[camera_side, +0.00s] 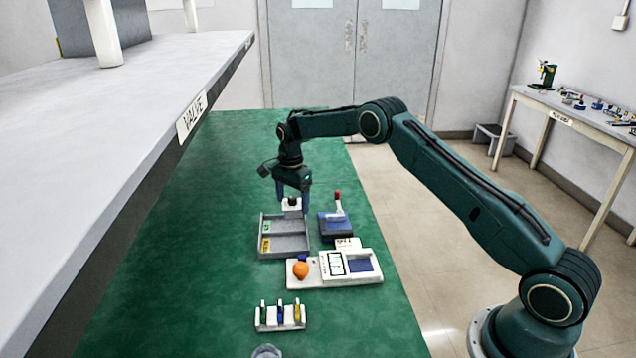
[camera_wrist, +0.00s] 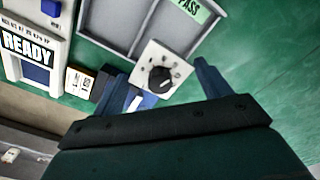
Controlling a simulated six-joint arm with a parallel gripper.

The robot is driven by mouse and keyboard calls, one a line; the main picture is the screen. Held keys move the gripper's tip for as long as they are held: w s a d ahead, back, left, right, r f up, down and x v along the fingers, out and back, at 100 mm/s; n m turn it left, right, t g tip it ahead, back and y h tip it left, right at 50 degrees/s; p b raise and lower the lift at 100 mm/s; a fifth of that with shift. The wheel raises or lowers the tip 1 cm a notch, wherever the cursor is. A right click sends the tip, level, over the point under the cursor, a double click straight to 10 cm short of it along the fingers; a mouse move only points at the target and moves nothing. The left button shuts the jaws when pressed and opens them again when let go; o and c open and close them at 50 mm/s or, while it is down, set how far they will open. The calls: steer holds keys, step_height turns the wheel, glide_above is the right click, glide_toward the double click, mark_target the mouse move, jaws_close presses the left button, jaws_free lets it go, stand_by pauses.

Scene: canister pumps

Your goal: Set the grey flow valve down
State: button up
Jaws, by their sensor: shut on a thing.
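The flow valve is a pale square block with a black knob and dial marks (camera_wrist: 152,68); it also shows in the side view (camera_side: 291,205). My gripper (camera_side: 293,200) points down and is shut on the valve, with a blue finger on either side in the wrist view (camera_wrist: 163,80). The valve is at the far edge of the grey divided tray (camera_side: 285,235). I cannot tell whether it touches the tray or hangs above it. The tray carries a green PASS label (camera_wrist: 194,8) and a yellow label (camera_side: 265,244). Its compartments look empty.
Right of the tray stands a blue device with a red-tipped lever (camera_side: 336,224). In front is a white test unit (camera_side: 352,268) with a READY display and an orange ball (camera_side: 300,270). A small rack (camera_side: 279,318) holds coloured items. The green mat left is clear.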

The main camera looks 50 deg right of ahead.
mark_target(293, 210)
steer(key=shift+f, duration=0.1)
steer(key=shift+f, duration=2)
steer(key=shift+f, duration=0.1)
steer(key=o, duration=1.1)
step_height(293, 210, up, 12)
steer(key=shift+f, duration=0.2)
steer(key=shift+r, duration=0.3)
